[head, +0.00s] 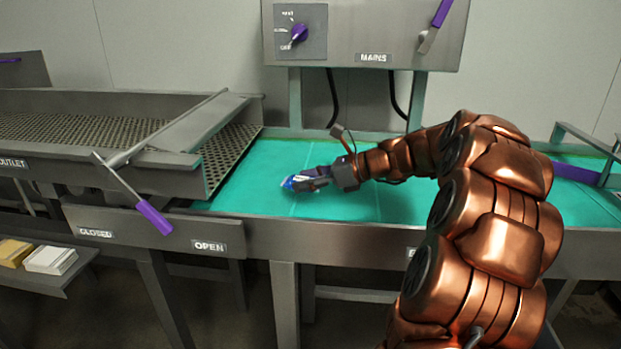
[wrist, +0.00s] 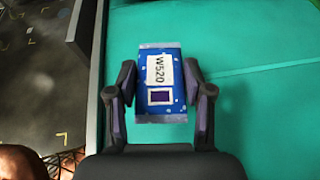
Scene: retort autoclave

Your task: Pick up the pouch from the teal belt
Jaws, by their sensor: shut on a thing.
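The pouch (wrist: 160,83) is blue with silver ends and a white label reading W520. It sits between the two fingers of my gripper (wrist: 160,92), which are shut on its sides in the wrist view. In the head view the pouch (head: 288,184) is a small blue and white patch at the tip of my gripper (head: 305,183), mostly hidden by the fingers. The teal belt (head: 340,205) lies beneath. I cannot tell whether the pouch touches the belt or is just above it.
A perforated outlet tray (head: 80,128) with a raised metal wall stands left of the belt. A purple-handled lever (head: 153,217) is at its front, by the CLOSED and OPEN labels. A MAINS panel (head: 365,30) stands behind. The belt right of my gripper is clear.

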